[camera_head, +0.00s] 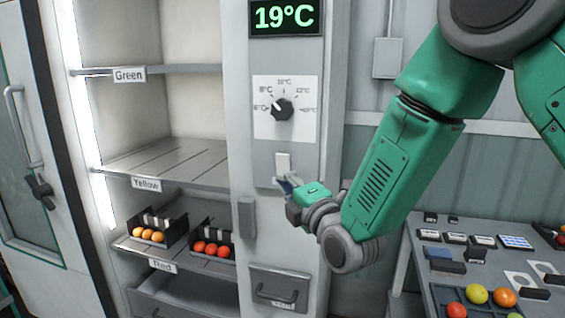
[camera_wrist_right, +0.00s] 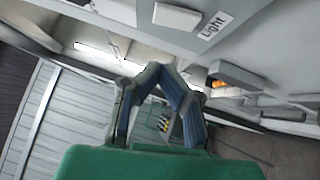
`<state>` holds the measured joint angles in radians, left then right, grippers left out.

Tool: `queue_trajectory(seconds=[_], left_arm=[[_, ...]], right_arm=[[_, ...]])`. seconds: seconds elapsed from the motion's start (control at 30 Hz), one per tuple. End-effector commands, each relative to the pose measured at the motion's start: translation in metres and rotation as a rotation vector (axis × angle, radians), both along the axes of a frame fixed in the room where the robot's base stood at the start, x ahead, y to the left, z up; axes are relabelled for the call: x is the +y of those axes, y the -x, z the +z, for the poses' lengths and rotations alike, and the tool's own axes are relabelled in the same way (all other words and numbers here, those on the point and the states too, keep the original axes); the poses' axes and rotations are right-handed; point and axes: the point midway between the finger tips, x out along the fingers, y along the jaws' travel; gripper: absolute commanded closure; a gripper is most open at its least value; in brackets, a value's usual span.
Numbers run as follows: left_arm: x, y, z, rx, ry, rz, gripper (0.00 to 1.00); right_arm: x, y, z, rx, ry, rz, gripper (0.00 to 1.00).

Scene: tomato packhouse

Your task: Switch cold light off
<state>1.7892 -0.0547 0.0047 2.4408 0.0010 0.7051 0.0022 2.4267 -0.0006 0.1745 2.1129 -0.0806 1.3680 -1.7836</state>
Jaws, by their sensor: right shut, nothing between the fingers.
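The light switch (camera_head: 283,162) is a white rocker on the grey cabinet column, below the temperature dial. In the right wrist view the white switch (camera_wrist_right: 177,17) sits beside a label reading "Light" (camera_wrist_right: 215,25). My right gripper (camera_head: 282,182) is shut and empty, with its fingertips just below the switch. In the right wrist view the fingertips (camera_wrist_right: 168,68) meet with a small gap of view to the switch; I cannot tell whether they touch the panel. A bright light strip (camera_head: 88,120) glows along the cabinet's left inner edge. My left gripper is not in view.
A dial (camera_head: 283,109) and a 19°C display (camera_head: 285,17) are above the switch. Shelves labelled Green, Yellow and Red (camera_head: 163,265) are left; crates of tomatoes (camera_head: 205,261) stand low. A handled drawer (camera_head: 280,285) is below. A table (camera_head: 412,270) is right.

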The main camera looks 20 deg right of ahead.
Motion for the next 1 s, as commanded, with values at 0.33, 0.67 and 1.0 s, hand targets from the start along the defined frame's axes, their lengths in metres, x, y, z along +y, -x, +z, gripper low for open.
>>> queue_trajectory(seconds=[0.33,0.67,1.0], left_arm=[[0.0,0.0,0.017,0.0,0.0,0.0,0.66],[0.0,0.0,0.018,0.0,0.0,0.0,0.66],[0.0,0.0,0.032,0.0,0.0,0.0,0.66]], right_arm=[[-0.01,-0.054,0.01,0.0,-0.001,-0.002,1.0],[-0.016,-0.063,0.011,0.0,0.0,0.0,1.0],[-0.018,-0.068,0.02,0.059,-0.038,0.003,1.0]])
